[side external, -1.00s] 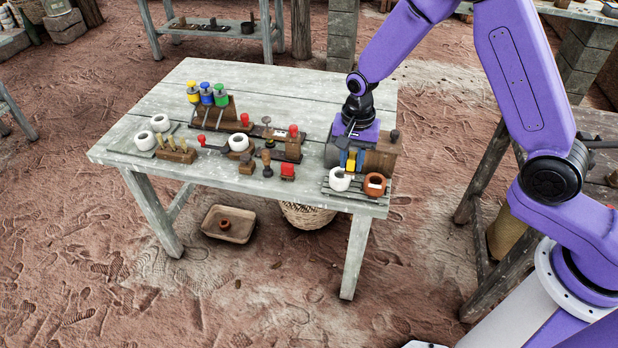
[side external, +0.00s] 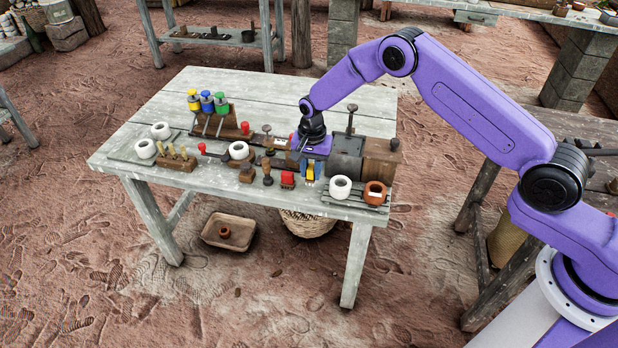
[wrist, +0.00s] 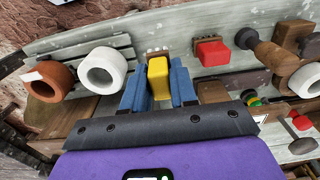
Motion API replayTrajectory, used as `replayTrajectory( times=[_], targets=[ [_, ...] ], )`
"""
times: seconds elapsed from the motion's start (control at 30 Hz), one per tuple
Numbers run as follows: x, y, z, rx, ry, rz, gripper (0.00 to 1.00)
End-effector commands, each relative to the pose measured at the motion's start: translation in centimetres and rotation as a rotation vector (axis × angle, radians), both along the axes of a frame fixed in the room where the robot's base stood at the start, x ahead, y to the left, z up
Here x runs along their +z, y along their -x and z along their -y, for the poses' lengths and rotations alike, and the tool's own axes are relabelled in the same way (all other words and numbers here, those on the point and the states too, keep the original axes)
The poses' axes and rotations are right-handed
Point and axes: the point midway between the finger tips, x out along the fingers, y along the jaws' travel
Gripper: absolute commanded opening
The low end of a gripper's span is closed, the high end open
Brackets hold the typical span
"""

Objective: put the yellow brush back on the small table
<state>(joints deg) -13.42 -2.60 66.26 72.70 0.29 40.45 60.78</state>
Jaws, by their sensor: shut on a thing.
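The yellow brush (wrist: 158,78) is between the two blue fingers of my gripper (wrist: 158,88), which is shut on it. In the side view the brush (side external: 310,171) shows below my gripper (side external: 307,172), low over the front part of the pale plank table (side external: 250,92). Its brown bristle end points at the table; I cannot tell whether it touches. A red-handled brush or block (side external: 287,180) stands just left of it, and also shows in the wrist view (wrist: 212,52).
A white cup (side external: 340,188) and a brown cup (side external: 375,193) stand on a slatted rack right of my gripper. A dark cylinder (side external: 346,156) is behind. Dark stamps (side external: 267,172) and a rack of coloured-top tools (side external: 214,120) lie left. The table's rear is clear.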

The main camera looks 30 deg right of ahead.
Motion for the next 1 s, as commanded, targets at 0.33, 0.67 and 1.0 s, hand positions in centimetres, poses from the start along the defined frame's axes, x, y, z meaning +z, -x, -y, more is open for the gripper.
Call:
replayTrajectory(
  times=[0.33,0.67,1.0],
  targets=[
    [-2.6,-0.8,-0.2,0.0,0.001,-0.002,0.0],
    [-4.0,-0.8,-0.2,0.0,0.0,0.001,0.0],
    [-4.3,-0.8,-0.2,0.0,-0.001,0.001,0.53]
  ],
)
